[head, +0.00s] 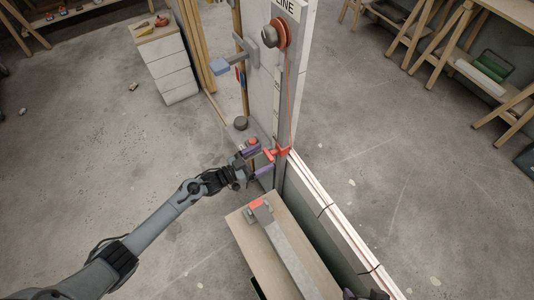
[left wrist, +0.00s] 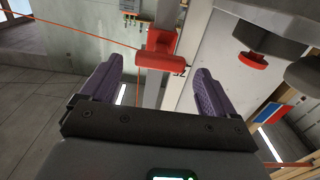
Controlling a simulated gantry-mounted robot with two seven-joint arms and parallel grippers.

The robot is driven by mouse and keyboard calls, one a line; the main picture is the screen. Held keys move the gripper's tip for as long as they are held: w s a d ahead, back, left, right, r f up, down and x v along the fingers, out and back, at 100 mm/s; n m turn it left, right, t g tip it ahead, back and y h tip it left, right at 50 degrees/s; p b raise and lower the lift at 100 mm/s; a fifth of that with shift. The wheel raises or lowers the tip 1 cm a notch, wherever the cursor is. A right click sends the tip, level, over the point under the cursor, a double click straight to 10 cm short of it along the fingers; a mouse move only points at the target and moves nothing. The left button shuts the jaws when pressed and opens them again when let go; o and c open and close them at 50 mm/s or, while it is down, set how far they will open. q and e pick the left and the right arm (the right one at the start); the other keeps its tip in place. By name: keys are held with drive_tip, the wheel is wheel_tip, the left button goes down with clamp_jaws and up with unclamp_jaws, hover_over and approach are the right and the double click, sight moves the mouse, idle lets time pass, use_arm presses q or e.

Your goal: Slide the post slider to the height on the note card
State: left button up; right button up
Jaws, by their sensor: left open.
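The red post slider (head: 283,152) sits low on the upright grey post (head: 282,105), with an orange line running up from it. In the left wrist view the slider's red handle (left wrist: 160,58) lies just beyond and between the fingertips. My left gripper (head: 258,160) has purple fingers, is open and empty, and is just left of the slider. In the left wrist view the open fingers (left wrist: 156,80) show no clear contact with it. Part of a printed number shows beside the handle. I cannot make out a note card.
A red reel (head: 276,33) is mounted high on the panel. A wooden bench (head: 260,252) with a grey bar (head: 284,247) stands below. The floor at left is open.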

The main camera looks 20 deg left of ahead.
use_arm(q)
drive_tip(key=p+v, duration=0.1)
drive_tip(key=v, duration=0.6)
idle(0.3)
